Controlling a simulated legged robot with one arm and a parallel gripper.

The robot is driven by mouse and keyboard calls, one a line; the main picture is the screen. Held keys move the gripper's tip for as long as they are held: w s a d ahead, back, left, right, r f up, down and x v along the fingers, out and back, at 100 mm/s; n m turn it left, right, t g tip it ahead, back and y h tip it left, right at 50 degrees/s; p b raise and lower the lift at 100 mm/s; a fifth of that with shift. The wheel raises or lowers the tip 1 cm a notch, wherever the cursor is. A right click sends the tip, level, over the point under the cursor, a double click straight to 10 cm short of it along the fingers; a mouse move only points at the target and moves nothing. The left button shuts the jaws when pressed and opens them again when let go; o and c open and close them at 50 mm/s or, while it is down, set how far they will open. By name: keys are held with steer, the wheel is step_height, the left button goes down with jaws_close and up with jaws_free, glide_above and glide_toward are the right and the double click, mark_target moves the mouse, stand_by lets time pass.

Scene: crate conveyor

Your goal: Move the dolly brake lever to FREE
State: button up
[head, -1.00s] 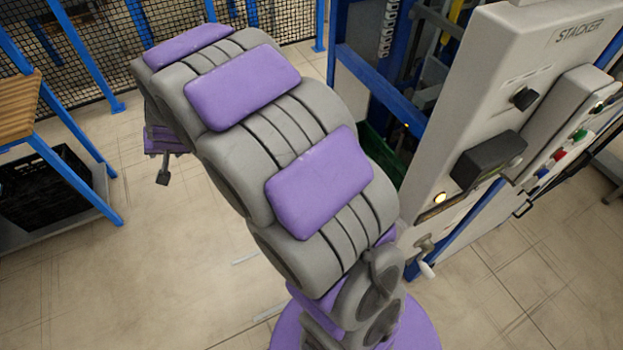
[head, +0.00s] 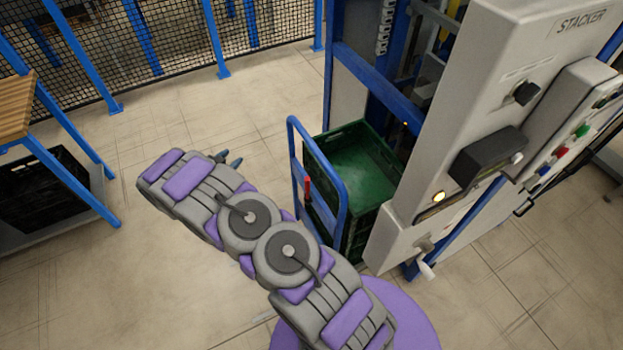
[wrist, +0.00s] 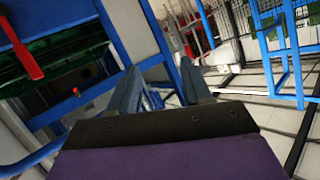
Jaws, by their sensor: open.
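The red brake lever (head: 307,190) stands upright on the near-left side of the blue dolly frame (head: 345,195) in the head view. A red handle (wrist: 24,45), which looks like the same lever, shows large at the upper left of the wrist view. My gripper (head: 229,158) is left of the dolly, apart from the lever. In the wrist view its two fingers (wrist: 160,80) are spread and empty, pointing past the dolly. The FREE marking cannot be read in either view.
A green crate (head: 362,150) sits on the dolly. The grey stacker cabinet (head: 440,190) stands close on the right. A wooden-topped table (head: 15,105) with a black crate (head: 42,185) below is at left. A mesh fence (head: 165,40) runs behind. The floor between is clear.

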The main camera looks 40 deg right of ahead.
steer(key=s+d+f+m+g+h, duration=0.1)
steer(key=s+d+f+g+h, duration=0.15)
steer(key=s+f, duration=0.3)
steer(key=m+g+h, duration=0.2)
steer(key=g+h, duration=0.1)
steer(key=g, duration=0.2)
glide_toward(308, 190)
steer(key=w+a+r, duration=0.1)
steer(key=a+r, duration=0.3)
steer(key=a, duration=0.1)
steer(key=d+b, duration=0.1)
steer(key=d, duration=0.4)
steer(key=d+b, duration=0.1)
steer(key=d, duration=0.5)
steer(key=d+b, duration=0.2)
steer(key=d, duration=0.4)
steer(key=shift+s+d, duration=0.2)
steer(key=shift+s, duration=0.05)
steer(key=shift+c, duration=0.5)
jaws_close()
